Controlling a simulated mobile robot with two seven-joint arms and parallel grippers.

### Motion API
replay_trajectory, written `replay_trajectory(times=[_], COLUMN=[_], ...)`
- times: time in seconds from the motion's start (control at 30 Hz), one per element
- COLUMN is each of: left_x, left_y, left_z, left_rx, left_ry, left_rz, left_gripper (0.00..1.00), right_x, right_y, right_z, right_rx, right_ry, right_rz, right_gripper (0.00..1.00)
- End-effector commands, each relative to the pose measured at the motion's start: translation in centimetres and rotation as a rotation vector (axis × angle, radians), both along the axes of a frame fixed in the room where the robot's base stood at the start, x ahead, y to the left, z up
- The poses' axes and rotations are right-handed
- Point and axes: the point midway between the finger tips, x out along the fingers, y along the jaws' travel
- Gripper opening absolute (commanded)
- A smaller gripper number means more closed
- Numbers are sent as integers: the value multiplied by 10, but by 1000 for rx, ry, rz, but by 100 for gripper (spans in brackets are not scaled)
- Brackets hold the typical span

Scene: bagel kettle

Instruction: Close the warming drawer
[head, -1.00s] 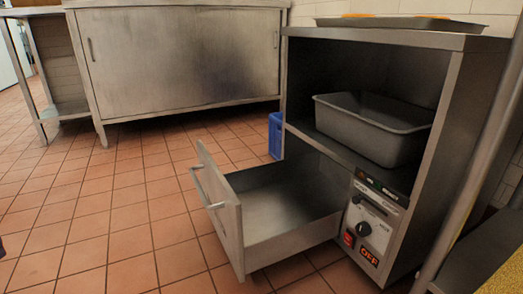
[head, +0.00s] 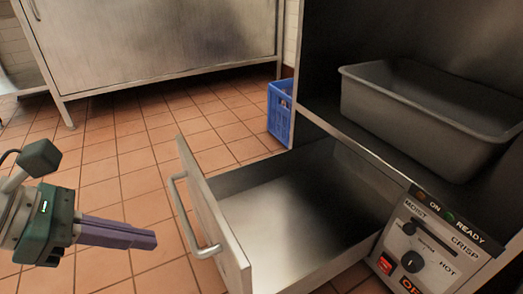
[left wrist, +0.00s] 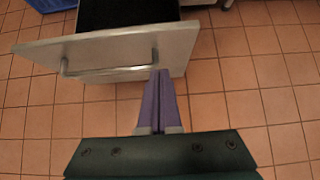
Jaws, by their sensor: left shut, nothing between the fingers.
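The warming drawer (head: 285,215) stands pulled out of the metal cabinet, empty, with its front panel (head: 215,218) facing left. A bar handle (head: 190,215) is on the outer side of that panel. In the left wrist view, the drawer front (left wrist: 110,48) and its handle (left wrist: 105,70) lie ahead of the fingers. My left gripper (head: 155,240) is shut and empty, just left of the drawer front. In the left wrist view, its purple fingertips (left wrist: 160,72) show near the handle's right end; I cannot tell whether they touch. My right gripper is not in view.
A grey pan (head: 420,110) sits on the shelf above the drawer. The control panel (head: 430,245) is right of the drawer. A blue crate (head: 281,110) stands on the floor behind. A steel cabinet (head: 160,40) is at the back. Tiled floor (head: 120,165) left of the drawer is clear.

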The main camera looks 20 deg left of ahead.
Motion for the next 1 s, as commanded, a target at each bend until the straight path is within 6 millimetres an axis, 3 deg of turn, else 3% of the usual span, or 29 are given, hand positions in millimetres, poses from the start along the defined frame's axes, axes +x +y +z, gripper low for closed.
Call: replay_trajectory(times=[0.03,0.27,0.5,1.0], left_x=[9,34,57,62], left_y=[-6,-29,-49,-53], left_z=[-15,-48,-41,-39], left_rx=[-3,-5,-6,-4], left_ry=[-6,-5,-3,-1], left_rz=[1,4,2,4], left_gripper=[0,0,0,0], right_x=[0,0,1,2], right_y=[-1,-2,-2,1], right_z=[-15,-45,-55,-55], right_rx=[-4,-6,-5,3], right_ry=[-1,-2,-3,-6], right_rz=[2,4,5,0], right_gripper=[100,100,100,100])
